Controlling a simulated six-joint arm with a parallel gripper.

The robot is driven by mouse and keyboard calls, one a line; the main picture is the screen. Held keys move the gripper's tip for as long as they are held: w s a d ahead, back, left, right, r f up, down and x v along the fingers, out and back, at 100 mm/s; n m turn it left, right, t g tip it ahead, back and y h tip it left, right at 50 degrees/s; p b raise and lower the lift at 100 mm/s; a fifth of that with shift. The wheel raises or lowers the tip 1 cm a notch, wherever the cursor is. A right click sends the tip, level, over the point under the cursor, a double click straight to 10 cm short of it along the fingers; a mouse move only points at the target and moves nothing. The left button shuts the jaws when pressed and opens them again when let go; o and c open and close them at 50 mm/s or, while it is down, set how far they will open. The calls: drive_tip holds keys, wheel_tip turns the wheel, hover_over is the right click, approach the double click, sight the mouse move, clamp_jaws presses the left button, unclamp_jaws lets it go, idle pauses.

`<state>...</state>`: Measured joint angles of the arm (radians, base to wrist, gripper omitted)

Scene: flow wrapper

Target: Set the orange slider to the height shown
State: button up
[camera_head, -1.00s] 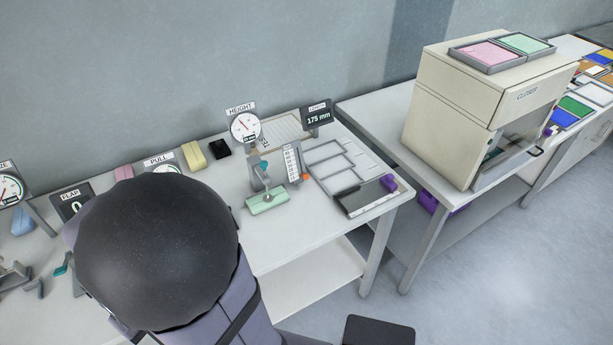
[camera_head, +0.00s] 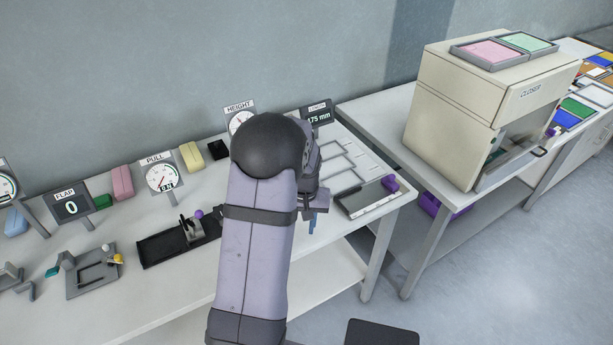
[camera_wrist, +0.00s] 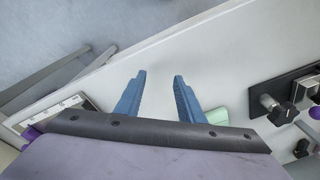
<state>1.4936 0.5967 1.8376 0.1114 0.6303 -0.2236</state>
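The orange slider is hidden from view, behind my arm in the head view. The HEIGHT gauge (camera_head: 238,120) stands at the back of the table, its dial partly covered by my arm, so its reading cannot be made out. In the wrist view my gripper (camera_wrist: 159,73) is open, with two blue fingers apart and nothing between them. Part of the pale green base (camera_wrist: 217,115) shows just right of the right finger. In the head view only a bit of the blue fingertips (camera_head: 312,224) shows, near the table's front edge.
A LENGTH display (camera_head: 318,117) reading 175 mm stands at the back, partly covered. A grey tray with a purple knob (camera_head: 390,183) lies to the right. A black fixture with a purple ball (camera_head: 199,214) and a PULL gauge (camera_head: 161,175) are to the left. Bare table shows ahead of the fingers.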

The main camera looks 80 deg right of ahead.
drive_tip(key=w+d+r+n+h, duration=0.1)
drive_tip(key=d+r+n+h, duration=0.1)
drive_tip(key=d+r+n, duration=0.2)
drive_tip(key=w+d+r+n+h, duration=0.1)
drive_tip(key=d+r+n, duration=0.3)
drive_tip(key=d, duration=0.6)
drive_tip(key=shift+w+d+r+n+t+h, duration=0.15)
drive_tip(key=shift+r+n+t+h, duration=0.2)
drive_tip(key=shift+h, duration=0.45)
drive_tip(key=shift+f, duration=0.1)
drive_tip(key=shift+p+x, duration=1.35)
drive_tip(key=shift+x, duration=2.3)
clamp_jaws()
